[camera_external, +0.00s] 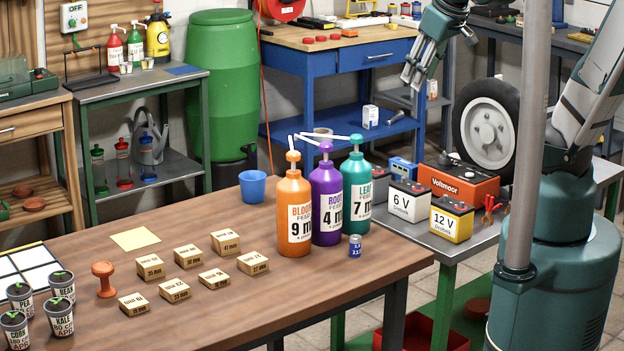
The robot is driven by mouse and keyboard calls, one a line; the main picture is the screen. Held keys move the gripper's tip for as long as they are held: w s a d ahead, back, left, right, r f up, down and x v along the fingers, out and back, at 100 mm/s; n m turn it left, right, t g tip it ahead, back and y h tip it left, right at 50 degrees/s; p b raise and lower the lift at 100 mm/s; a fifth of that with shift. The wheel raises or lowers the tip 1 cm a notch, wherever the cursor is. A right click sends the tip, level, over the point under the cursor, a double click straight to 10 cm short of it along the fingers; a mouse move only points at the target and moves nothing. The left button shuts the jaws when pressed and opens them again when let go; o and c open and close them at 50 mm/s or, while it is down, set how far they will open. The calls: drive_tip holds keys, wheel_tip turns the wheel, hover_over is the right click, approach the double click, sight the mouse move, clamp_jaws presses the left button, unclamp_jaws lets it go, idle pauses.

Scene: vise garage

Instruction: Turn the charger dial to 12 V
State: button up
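The orange box marked "Voltmoor" (458,184), which looks like the charger, stands on the grey side table (440,236) at the right. Its dial and the dial's setting are too small to make out. In front of it stand a white battery marked 6 V (408,203) and a yellow-and-white battery marked 12 V (452,220). My gripper (411,82) hangs in the air at the upper middle right, pointing down. It appears above and to the left of the charger and is apart from it. The spread of its fingers is not clear.
Orange, purple and teal bottles (294,215) stand on the wooden table (330,265), left of the batteries. A small blue device (403,171) sits left of the charger. Red-handled pliers (491,207) lie at its right. A grey pole (526,140) rises in the foreground.

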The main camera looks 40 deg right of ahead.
drive_tip(key=w+d+f+n+g, duration=0.2)
drive_tip(key=w+d+f, duration=0.1)
drive_tip(key=w+d, duration=0.3)
drive_tip(key=n+g, duration=0.4)
drive_tip(key=n, duration=0.2)
hover_over(446, 153)
drive_tip(key=shift+y, duration=0.4)
drive_tip(key=f, duration=1.9)
drive_tip(key=shift+w+a+f, duration=0.1)
drive_tip(key=shift+w+f, duration=0.1)
drive_tip(key=shift+f, duration=0.15)
drive_tip(key=shift+d+f, duration=0.35)
drive_tip(key=shift+f, duration=0.15)
drive_tip(key=shift+f, duration=0.1)
drive_tip(key=shift+s+a+f+b, duration=0.1)
drive_tip(key=shift+f+b, duration=0.05)
drive_tip(key=shift+f, duration=1.75)
drive_tip(key=shift+s+a+f+b, duration=0.1)
drive_tip(key=shift+f+b, duration=0.05)
drive_tip(key=shift+f, duration=1.75)
drive_tip(key=shift+c, duration=0.5)
